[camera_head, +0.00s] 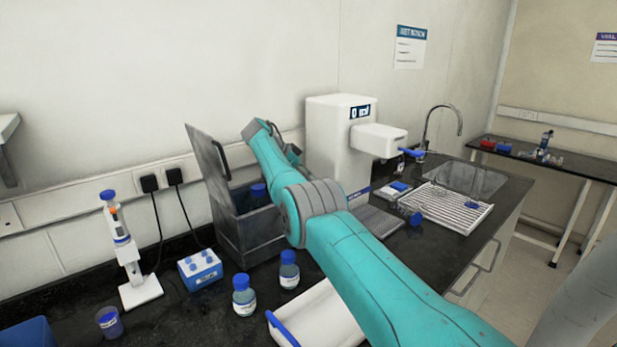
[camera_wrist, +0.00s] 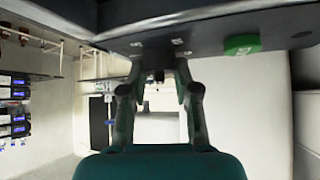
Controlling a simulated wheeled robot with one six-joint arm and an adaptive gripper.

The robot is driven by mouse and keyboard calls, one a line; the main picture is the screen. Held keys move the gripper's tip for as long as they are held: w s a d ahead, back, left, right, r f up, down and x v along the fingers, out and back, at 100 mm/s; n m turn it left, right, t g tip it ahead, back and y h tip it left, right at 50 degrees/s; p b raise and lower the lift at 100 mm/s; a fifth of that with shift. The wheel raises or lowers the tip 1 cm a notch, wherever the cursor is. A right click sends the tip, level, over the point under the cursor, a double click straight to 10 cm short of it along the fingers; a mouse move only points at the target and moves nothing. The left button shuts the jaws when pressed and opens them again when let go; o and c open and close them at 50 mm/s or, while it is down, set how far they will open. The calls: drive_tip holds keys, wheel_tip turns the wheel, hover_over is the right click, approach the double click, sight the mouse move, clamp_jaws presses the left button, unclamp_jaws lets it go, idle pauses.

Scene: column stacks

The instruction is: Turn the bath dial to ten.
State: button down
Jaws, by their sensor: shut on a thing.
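The bath (camera_head: 243,236) is a grey metal box on the dark bench with its lid (camera_head: 207,160) raised. A blue-capped bottle (camera_head: 258,190) shows inside. In the head view my teal arm crosses in front of the bath's right side, and I cannot make out my gripper there. In the wrist view my gripper (camera_wrist: 160,70) reaches up to a dark panel (camera_wrist: 205,40) with small white marks. Its fingers are shut on a small dark knob, the dial (camera_wrist: 158,76), which they mostly hide. A green round part (camera_wrist: 241,44) sits to its right. The dial's setting cannot be read.
A white dispenser (camera_head: 335,140) stands just right of the bath. Two blue-capped bottles (camera_head: 244,296) (camera_head: 289,270), a blue rack (camera_head: 200,270) and a pipette stand (camera_head: 138,288) are in front and left. A white tray (camera_head: 318,318) lies below my arm.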

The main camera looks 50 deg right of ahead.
drive_tip(key=shift+a+f, duration=0.1)
drive_tip(key=shift+f, duration=0.05)
drive_tip(key=c, duration=0.8)
unclamp_jaws()
drive_tip(key=shift+c, duration=0.2)
drive_tip(key=shift+n+t+h, duration=0.3)
drive_tip(key=shift+n+t, duration=0.3)
drive_tip(key=shift+n, duration=0.2)
